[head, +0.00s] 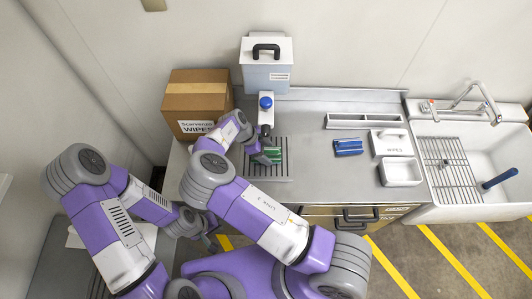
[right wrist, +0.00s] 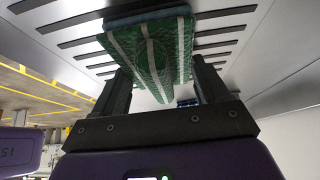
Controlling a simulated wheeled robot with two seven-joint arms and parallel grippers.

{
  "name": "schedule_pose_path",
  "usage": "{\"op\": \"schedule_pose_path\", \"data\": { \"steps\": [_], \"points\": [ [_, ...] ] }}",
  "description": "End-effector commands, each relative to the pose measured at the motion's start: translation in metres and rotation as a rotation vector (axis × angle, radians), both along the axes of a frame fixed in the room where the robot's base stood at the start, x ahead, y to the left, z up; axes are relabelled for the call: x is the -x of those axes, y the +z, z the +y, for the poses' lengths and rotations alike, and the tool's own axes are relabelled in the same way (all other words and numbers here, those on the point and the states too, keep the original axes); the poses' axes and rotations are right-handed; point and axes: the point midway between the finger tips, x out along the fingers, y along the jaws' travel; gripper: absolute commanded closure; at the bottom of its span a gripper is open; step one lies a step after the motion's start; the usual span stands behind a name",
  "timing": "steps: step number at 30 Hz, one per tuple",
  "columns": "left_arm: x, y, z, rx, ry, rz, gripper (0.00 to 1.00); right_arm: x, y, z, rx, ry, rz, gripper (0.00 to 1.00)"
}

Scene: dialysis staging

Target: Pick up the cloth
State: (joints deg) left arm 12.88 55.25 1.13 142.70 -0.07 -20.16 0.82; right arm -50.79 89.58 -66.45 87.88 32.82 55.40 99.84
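A folded green cloth with pale stripes (head: 268,155) lies on the slotted drain panel (head: 282,179) in the counter. In the right wrist view the cloth (right wrist: 150,45) shows large, partly between and beyond the fingers. My right gripper (right wrist: 160,88) has its fingers apart, one on each side of the cloth; I cannot tell whether the left finger touches it. My left gripper (head: 212,238) is low at the counter's left front, mostly hidden by my arms.
To the right are a blue folded item (head: 348,147), a white wipes box (head: 391,143), a white tray (head: 401,172) and a sink (head: 490,155). The counter's middle is clear.

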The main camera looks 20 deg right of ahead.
Motion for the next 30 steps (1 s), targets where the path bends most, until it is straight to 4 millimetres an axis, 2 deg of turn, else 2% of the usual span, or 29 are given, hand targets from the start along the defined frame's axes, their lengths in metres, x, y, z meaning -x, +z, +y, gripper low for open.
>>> {"op": "schedule_pose_path", "data": {
  "steps": [3, 12, 17, 20, 26, 30],
  "points": [
    [0.000, 0.000, 0.000, 0.000, 0.000, 0.000, 1.00, 0.000, 0.000, 0.000, 0.000, 0.000, 0.000, 0.56],
    [0.000, 0.000, 0.000, 0.000, 0.000, 0.000, 1.00, 0.000, 0.004, 0.000, -0.001, 0.000, -0.001, 0.56],
    [0.000, 0.000, 0.000, 0.000, 0.000, 0.000, 1.00, -0.001, 0.018, 0.001, -0.003, 0.000, -0.002, 0.56],
    [0.000, 0.000, 0.000, 0.000, 0.000, 0.000, 1.00, -0.001, 0.034, 0.001, -0.003, -0.001, -0.004, 0.56],
    [0.000, -0.001, 0.000, 0.000, 0.000, 0.000, 1.00, 0.036, 0.036, 0.012, 0.000, 0.000, 0.001, 0.56],
    [0.000, -0.001, 0.000, 0.000, 0.000, 0.000, 1.00, 0.072, 0.036, 0.022, -0.001, 0.002, 0.001, 0.56]
  ]
}}
